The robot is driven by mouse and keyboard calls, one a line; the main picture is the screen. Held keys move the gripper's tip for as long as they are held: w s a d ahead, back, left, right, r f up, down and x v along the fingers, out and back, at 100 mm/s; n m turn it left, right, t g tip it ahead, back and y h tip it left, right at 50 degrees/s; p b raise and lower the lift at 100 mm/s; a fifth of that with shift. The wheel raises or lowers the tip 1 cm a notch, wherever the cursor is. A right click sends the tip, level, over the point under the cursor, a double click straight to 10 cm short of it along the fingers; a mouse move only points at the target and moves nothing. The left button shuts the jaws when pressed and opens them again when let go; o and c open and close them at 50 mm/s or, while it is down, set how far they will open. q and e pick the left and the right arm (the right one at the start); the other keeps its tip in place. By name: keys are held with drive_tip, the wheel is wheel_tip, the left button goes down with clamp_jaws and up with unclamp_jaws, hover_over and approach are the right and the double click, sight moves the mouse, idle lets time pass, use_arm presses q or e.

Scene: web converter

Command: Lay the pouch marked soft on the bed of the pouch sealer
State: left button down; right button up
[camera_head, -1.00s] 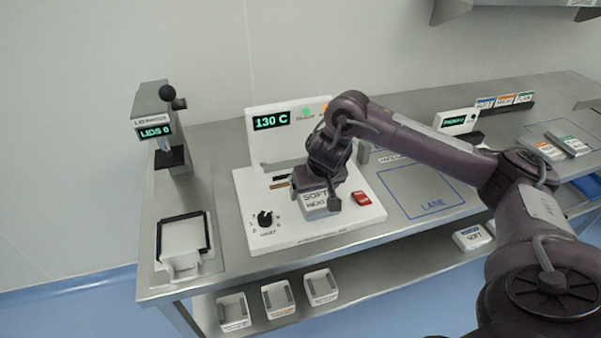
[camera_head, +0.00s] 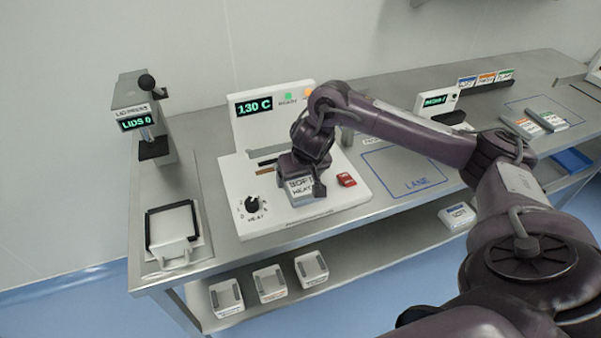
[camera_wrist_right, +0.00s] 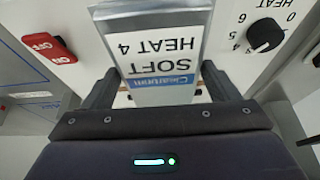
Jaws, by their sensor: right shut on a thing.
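The pouch marked SOFT, HEAT 4 (camera_head: 302,187) is grey with a white label. It is held in my right gripper (camera_head: 308,180), and its label reads clearly in the right wrist view (camera_wrist_right: 162,50) between the two fingers (camera_wrist_right: 160,85). The pouch sealer (camera_head: 285,224) is a white machine showing 130 C, with a green lamp on its upright panel. The gripper and pouch are over the sealer's base, between the black heat knob (camera_head: 252,204) and the red OFF switch (camera_head: 346,180). The gripper hides part of the bed; I cannot tell whether the pouch touches the base. My left gripper is not in view.
A lid dispenser reading LIDS 0 (camera_head: 140,118) and a framed tray (camera_head: 172,228) are left of the sealer. A blue-outlined lane (camera_head: 400,170) on the right is bare. Several white bins (camera_head: 270,284) sit on the lower shelf. More pouches (camera_head: 546,121) lie farther right.

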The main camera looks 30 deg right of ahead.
drive_tip(key=shift+b+x, duration=0.3)
drive_tip(key=shift+x, duration=0.6)
drive_tip(key=shift+f, duration=0.5)
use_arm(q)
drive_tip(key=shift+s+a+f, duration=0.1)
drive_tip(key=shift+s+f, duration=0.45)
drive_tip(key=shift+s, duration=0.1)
use_arm(e)
drive_tip(key=shift+w+d+f, duration=0.1)
drive_tip(key=shift+w+d, duration=0.15)
drive_tip(key=shift+w, duration=0.8)
drive_tip(key=shift+w+d+f, duration=0.1)
drive_tip(key=shift+w+d, duration=0.1)
drive_tip(key=shift+w, duration=0.85)
drive_tip(key=o, duration=1)
